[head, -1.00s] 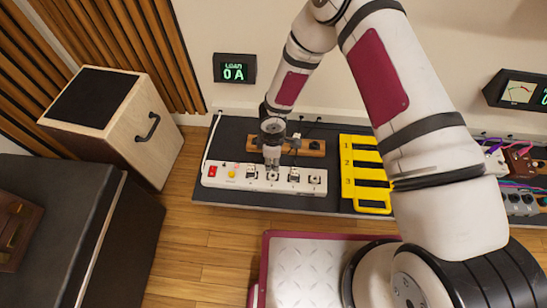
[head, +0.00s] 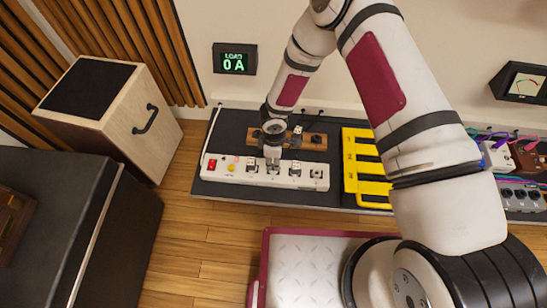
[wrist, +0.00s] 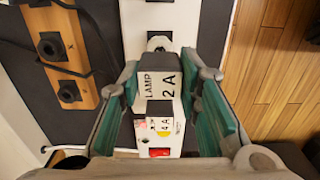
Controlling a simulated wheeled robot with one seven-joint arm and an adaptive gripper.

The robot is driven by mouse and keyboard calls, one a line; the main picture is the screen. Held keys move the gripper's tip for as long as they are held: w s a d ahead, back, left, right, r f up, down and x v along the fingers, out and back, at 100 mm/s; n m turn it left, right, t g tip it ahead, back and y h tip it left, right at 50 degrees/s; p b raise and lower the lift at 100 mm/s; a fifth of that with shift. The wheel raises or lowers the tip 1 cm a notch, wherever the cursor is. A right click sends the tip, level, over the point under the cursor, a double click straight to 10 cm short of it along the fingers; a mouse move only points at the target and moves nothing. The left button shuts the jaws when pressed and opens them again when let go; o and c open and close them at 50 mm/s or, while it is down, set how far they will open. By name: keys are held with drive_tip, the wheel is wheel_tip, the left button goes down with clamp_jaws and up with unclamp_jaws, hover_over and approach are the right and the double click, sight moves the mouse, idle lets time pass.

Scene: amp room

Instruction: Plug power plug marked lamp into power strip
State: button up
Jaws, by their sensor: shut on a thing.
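The white power strip (head: 208,172) lies on a dark mat against the wall, with a red switch at its left end and sockets along its top. My gripper (head: 272,163) points down over the strip's middle. In the wrist view my gripper (wrist: 159,88) is shut on the dark-bodied plug marked LAMP 2 A (wrist: 157,84), its green pads at the plug's sides. The strip (wrist: 150,15) runs beneath the plug; a bare round socket shows just beyond it. The plug's pins are hidden, so I cannot tell whether they are in a socket.
A wooden block (head: 314,140) with black round fittings lies behind the strip, dark cable near it. A yellow numbered rack (head: 350,160) stands to the right, pedals (head: 525,155) beyond. The wall display (head: 234,59) reads LOAD 0 A.

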drive_tip(key=shift+f+b, duration=1.05)
drive_tip(key=shift+f, duration=0.35)
drive_tip(key=o, duration=1.2)
wheel_tip(320, 180, up, 12)
